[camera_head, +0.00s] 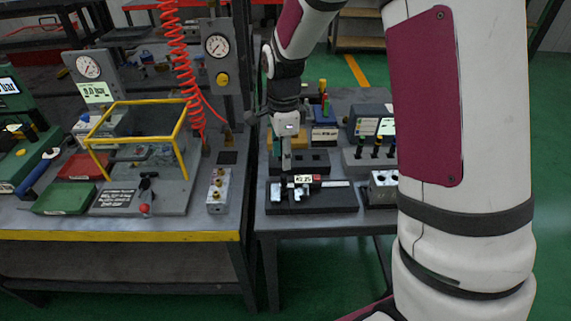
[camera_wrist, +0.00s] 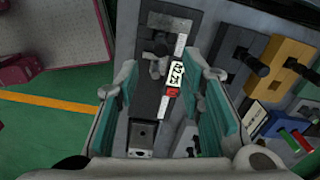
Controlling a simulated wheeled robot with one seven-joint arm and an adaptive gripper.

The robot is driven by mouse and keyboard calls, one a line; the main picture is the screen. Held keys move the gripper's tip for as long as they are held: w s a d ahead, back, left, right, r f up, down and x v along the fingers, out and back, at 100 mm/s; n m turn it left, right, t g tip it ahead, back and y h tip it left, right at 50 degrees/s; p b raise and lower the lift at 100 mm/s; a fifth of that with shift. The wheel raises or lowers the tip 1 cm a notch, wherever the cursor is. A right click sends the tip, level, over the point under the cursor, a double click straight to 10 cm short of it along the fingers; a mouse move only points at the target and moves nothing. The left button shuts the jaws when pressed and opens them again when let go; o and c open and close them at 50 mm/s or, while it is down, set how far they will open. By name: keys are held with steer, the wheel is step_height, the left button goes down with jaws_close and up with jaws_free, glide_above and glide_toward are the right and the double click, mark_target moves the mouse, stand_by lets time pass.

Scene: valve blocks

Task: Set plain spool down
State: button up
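My gripper (camera_wrist: 163,75) is open, with its two teal-padded fingers apart and nothing visible between them. It points down over a dark tray, and in the head view my gripper (camera_head: 285,165) is above the right-hand bench. A caliper (camera_wrist: 181,47) with a small numeric display lies on the dark tray (camera_wrist: 117,140), below and between the fingers. In the head view the caliper (camera_head: 335,184) lies across the black tray (camera_head: 312,206). I cannot pick out the plain spool for certain in either view.
A metal block with holes (camera_head: 383,190) and a rack of black-handled pins (camera_head: 360,160) stand right of the tray. A yellow block (camera_wrist: 292,58) lies right of my gripper. The left bench holds a yellow frame (camera_head: 135,103) and a metal block (camera_head: 219,190).

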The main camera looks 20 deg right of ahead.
steer(key=s+r+n+t, duration=0.2)
steer(key=s+r+n, duration=0.8)
steer(key=r, duration=0.5)
steer(key=s+r+n+t, duration=0.3)
steer(key=s+n, duration=0.6)
steer(key=s, duration=0.6)
steer(key=shift+s+d+r, duration=0.15)
steer(key=shift+s+r, duration=0.15)
steer(key=shift+r, duration=0.2)
